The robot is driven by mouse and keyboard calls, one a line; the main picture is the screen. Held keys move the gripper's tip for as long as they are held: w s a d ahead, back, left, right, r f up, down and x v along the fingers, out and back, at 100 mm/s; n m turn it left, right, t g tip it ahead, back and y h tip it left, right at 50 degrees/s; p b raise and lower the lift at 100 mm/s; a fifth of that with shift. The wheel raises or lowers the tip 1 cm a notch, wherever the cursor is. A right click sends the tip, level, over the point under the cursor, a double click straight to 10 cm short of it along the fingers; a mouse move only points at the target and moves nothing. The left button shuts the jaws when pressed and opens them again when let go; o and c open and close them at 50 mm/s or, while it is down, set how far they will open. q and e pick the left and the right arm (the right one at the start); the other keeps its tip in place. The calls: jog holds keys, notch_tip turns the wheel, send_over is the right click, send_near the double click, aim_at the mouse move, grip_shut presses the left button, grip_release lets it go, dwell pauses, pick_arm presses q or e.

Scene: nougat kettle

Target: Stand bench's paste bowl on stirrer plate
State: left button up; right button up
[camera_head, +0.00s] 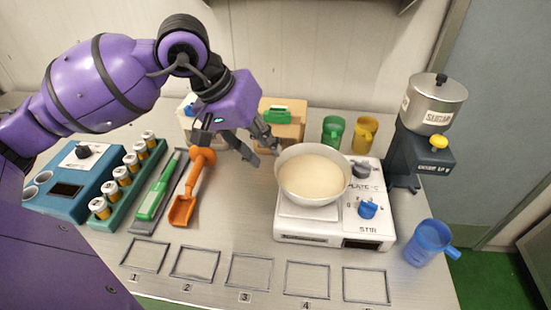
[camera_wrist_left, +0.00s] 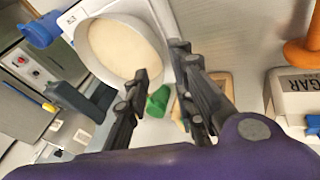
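The paste bowl (camera_head: 313,175), pale and round with cream paste in it, appears to stand upright on the white stirrer plate (camera_head: 306,236), which has a blue knob and the label STIR. My left gripper (camera_head: 266,153) is just left of the bowl's rim, its fingers spread. In the left wrist view the fingers (camera_wrist_left: 160,64) are apart, with the bowl (camera_wrist_left: 122,47) just past their tips; I cannot tell whether a fingertip touches the rim. The bowl hides much of the plate top. My right gripper is not in view.
A grinder (camera_head: 423,125) stands right of the plate, and a blue cup (camera_head: 429,243) at the right edge. Green (camera_head: 333,132) and yellow (camera_head: 365,134) cups stand behind. An orange scoop (camera_head: 183,208) and a rack of jars (camera_head: 124,188) lie left. Marked frames (camera_head: 249,271) at the front are empty.

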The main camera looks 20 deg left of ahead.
pick_arm(q)
jog(key=v, duration=0.3)
jog(key=shift+r, duration=0.25)
